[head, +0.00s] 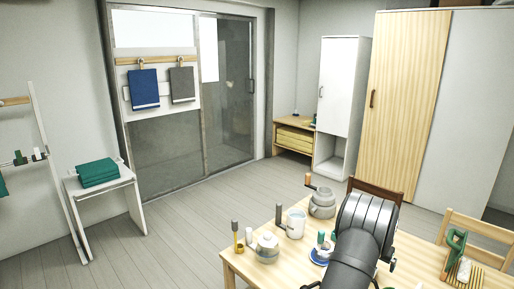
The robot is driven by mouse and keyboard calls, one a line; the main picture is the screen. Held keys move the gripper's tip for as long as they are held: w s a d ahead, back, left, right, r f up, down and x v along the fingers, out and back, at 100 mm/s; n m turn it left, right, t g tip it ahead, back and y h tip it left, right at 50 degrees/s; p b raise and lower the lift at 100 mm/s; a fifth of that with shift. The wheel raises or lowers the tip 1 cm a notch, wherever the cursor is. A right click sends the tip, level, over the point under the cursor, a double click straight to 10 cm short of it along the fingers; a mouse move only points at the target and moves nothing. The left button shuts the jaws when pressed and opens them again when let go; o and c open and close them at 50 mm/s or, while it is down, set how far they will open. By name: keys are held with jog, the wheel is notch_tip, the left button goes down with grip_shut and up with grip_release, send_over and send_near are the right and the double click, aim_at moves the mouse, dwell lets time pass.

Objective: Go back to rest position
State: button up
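My dark grey arm (349,262) rises from the bottom edge over the wooden table, its thick rounded joint standing in front of a chair back. I cannot make out my gripper or its fingertips, so whether it holds anything does not show. On the table (236,268) stand a small gold cup (239,247), a pale lidded pot (267,250), a white mug (296,224) and a grey pot (322,205). A blue-rimmed saucer (318,259) with small items on it sits close left of my arm and is partly hidden.
A green object (455,245) and a slatted rack are at the table's right. Chairs stand behind the table. A white stool (100,184) holds green towels (97,172). Tall cabinets (405,95) line the back wall. The floor (180,235) left of the table is clear.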

notch_tip(320, 180, down, 8)
jog(key=shift+r, duration=0.25)
notch_tip(320, 180, up, 8)
jog(key=s+d+r, duration=0.2)
jog(key=s+d, duration=0.2)
jog(key=d, duration=0.1)
jog(key=shift+w+a+f, duration=0.35)
jog(key=shift+w+f, duration=0.2)
jog(key=shift+w, duration=0.15)
jog(key=shift+w+a+f, duration=0.35)
jog(key=shift+w+f, duration=0.2)
jog(key=shift+w, duration=0.15)
jog(key=shift+w+a+f, duration=0.35)
jog(key=shift+w+f, duration=0.2)
jog(key=shift+w, duration=0.15)
